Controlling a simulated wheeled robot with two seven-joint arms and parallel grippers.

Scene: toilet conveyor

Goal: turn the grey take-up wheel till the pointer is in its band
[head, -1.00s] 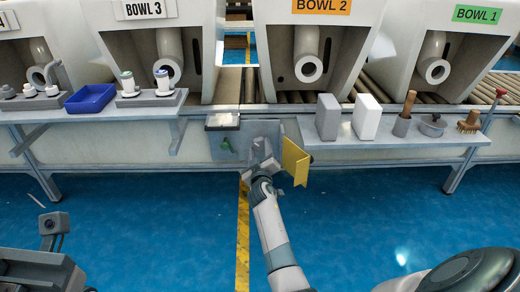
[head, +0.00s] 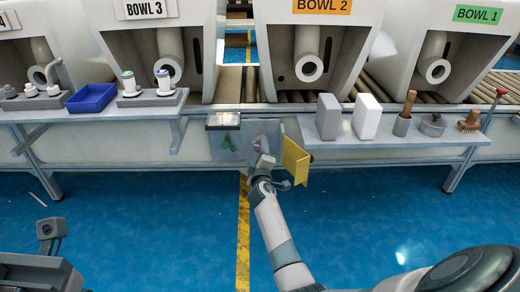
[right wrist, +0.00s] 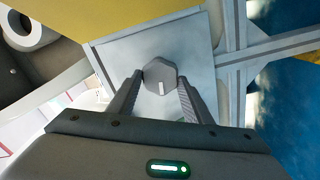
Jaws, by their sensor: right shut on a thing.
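The grey take-up wheel (right wrist: 160,76) shows in the right wrist view as a faceted grey knob with a white mark near its lower edge, on a pale panel (right wrist: 190,45). My right gripper (right wrist: 160,80) has one finger on each side of it and is shut on it. In the head view my right gripper (head: 264,150) is at the panel (head: 240,146) below bowl 2 and hides the wheel. A small green patch (head: 228,144) shows on that panel; I cannot make out the pointer or its band.
A yellow plate (head: 296,161) stands out just right of my right gripper. A small light-faced box (head: 222,120) sits above the panel. Grey and white blocks (head: 366,116) and tools stand on the right shelf. A blue tray (head: 91,98) is on the left shelf.

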